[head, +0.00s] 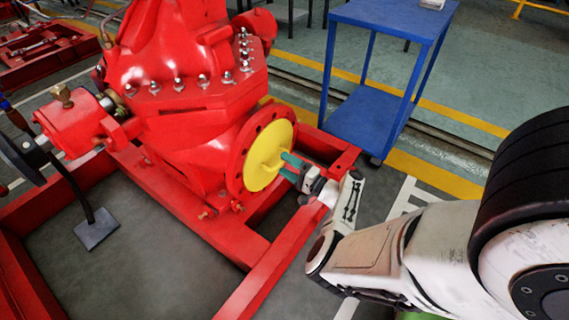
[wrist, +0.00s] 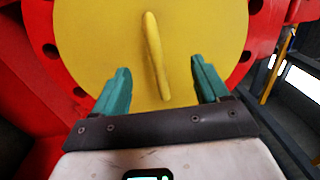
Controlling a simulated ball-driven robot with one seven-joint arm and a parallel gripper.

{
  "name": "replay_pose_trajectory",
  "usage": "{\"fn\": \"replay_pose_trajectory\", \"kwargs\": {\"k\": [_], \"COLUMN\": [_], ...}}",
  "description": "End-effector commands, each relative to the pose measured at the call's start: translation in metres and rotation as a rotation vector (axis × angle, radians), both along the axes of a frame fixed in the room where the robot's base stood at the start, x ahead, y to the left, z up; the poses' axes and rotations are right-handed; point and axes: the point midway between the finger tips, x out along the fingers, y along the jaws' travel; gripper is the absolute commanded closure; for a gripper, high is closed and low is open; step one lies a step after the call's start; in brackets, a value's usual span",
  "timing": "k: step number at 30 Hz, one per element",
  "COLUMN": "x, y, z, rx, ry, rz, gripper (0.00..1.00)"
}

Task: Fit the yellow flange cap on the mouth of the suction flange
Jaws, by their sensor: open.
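The yellow flange cap (head: 262,167) is a round disc with a raised handle bar on its face. It sits at the mouth of the red suction flange (head: 242,137), and the flange's bolt-holed rim shows around it. In the wrist view the cap (wrist: 95,40) fills the upper middle, with its handle (wrist: 155,55) upright and slightly tilted. The red rim (wrist: 47,52) shows at its left and right. My gripper (head: 285,163) faces the cap. In the wrist view its green fingers (wrist: 160,85) are open, one on each side of the handle with gaps to it. Whether the cap is fully seated is not clear.
The red pump body (head: 180,85) stands on a red base frame (head: 190,215), whose rail runs below my gripper. A blue trolley (head: 375,115) stands behind and to the right. Open floor lies inside the frame at lower left.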

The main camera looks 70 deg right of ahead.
Motion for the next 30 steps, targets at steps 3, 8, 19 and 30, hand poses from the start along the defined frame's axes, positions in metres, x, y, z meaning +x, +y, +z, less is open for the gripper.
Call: {"fn": "replay_pose_trajectory", "kwargs": {"k": [3,8,19,30], "x": [-0.006,-0.013,-0.029,-0.041], "y": [0.001,0.003,0.007,0.010], "z": [0.000,-0.001,-0.003,-0.004], "rx": [0.000,0.000,0.000,0.000], "ry": [0.001,0.001,0.001,0.000], "rz": [0.000,-0.001,0.000,-0.001], "gripper": [0.26,0.26,0.26,0.26]}}
